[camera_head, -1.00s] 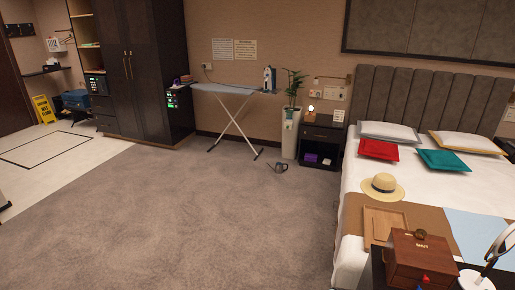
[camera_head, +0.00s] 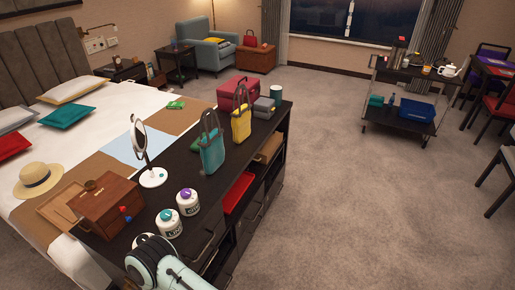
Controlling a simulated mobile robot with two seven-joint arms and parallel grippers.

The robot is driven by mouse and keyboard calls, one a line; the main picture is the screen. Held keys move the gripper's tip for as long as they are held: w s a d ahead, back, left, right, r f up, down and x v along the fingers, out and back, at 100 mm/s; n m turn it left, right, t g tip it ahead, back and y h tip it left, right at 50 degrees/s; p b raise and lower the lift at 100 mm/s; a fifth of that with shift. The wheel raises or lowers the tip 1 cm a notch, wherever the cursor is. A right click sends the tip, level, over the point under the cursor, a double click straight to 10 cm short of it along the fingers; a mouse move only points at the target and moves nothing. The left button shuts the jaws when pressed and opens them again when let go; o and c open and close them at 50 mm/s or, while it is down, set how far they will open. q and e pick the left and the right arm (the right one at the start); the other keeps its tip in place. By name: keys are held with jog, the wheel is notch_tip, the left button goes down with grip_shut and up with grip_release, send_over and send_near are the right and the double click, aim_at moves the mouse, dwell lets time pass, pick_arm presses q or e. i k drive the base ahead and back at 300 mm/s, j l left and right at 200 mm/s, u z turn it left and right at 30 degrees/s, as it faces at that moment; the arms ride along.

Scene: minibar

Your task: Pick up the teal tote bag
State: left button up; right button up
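The teal tote bag (camera_head: 212,152) stands upright on the dark cabinet at the foot of the bed, its dark handles looped upward. It is left of and nearer than a yellow tote bag (camera_head: 241,122). Part of one of my arms (camera_head: 160,266) shows at the bottom, over the near end of the cabinet, well short of the bag. Neither of my grippers is in view.
Open carpet (camera_head: 330,180) lies right of the cabinet. A drinks cart (camera_head: 400,110) stands farther right.

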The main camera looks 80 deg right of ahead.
aim_at(212, 151)
jog(key=z, duration=2.45)
jog(key=i+l, duration=0.25)
jog(key=l, duration=0.15)
jog(key=i+l, duration=0.25)
jog(key=l, duration=0.2)
jog(key=i+l+u, duration=0.1)
jog(key=i+l, duration=0.15)
jog(key=l, duration=0.15)
